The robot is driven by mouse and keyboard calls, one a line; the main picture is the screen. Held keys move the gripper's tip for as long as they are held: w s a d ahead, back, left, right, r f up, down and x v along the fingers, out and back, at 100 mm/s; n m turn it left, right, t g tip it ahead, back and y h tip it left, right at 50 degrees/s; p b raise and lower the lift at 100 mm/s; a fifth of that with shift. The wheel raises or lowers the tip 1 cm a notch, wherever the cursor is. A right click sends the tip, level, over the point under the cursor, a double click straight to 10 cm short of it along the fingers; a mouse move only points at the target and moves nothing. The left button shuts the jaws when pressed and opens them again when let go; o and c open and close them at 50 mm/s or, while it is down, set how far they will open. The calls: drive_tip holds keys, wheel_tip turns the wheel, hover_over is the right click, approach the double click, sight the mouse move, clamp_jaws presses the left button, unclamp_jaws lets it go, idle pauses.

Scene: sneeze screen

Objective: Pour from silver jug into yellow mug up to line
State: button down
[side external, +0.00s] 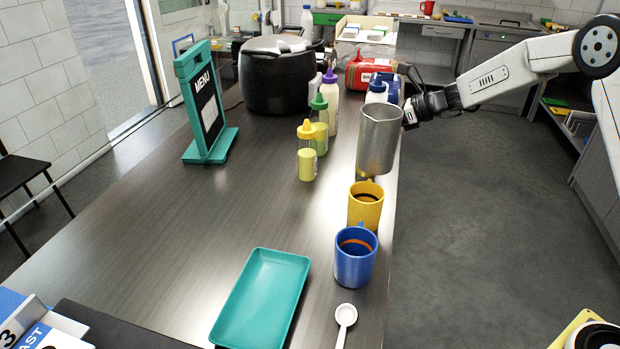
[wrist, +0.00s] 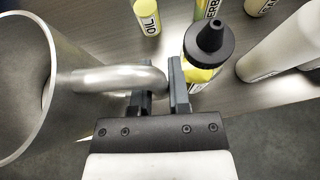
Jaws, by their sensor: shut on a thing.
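The silver jug (side external: 379,140) is held upright above the counter, just behind the yellow mug (side external: 365,207) in the side view. My gripper (side external: 411,109) is at its right side. In the wrist view my gripper (wrist: 162,92) is shut on the handle of the jug (wrist: 52,92), whose open rim faces up at the left. The yellow mug stands upright on the counter with a dark band or dark contents inside; its line cannot be told apart clearly. The mug is not seen in the wrist view. The jug's contents are not visible.
A blue mug (side external: 355,256) stands in front of the yellow one. A white spoon (side external: 345,318) and a teal tray (side external: 262,298) lie nearer. Several bottles, including a yellow-capped one (side external: 307,150), stand left of the jug. A black-capped bottle (wrist: 207,50) is close to my fingers. The counter's right edge is close.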

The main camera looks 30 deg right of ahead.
sight(387, 102)
drive_tip(key=shift+f, duration=0.25)
drive_tip(key=shift+w+d+r+n+t+h, duration=0.15)
drive_tip(key=shift+d+r+n+t+h, duration=0.15)
drive_tip(key=shift+r, duration=0.35)
drive_tip(key=shift+w+d+r+n+t+h, duration=0.1)
drive_tip(key=shift+w+r+n+t+h, duration=0.1)
drive_tip(key=shift+r+n+t, duration=0.3)
drive_tip(key=shift+r, duration=0.15)
drive_tip(key=shift+r+n, duration=0.3)
drive_tip(key=shift+r, duration=0.2)
drive_tip(key=shift+r+n+t+h, duration=0.3)
drive_tip(key=shift+r+h, duration=0.15)
drive_tip(key=shift+h, duration=0.05)
drive_tip(key=shift+r, duration=0.15)
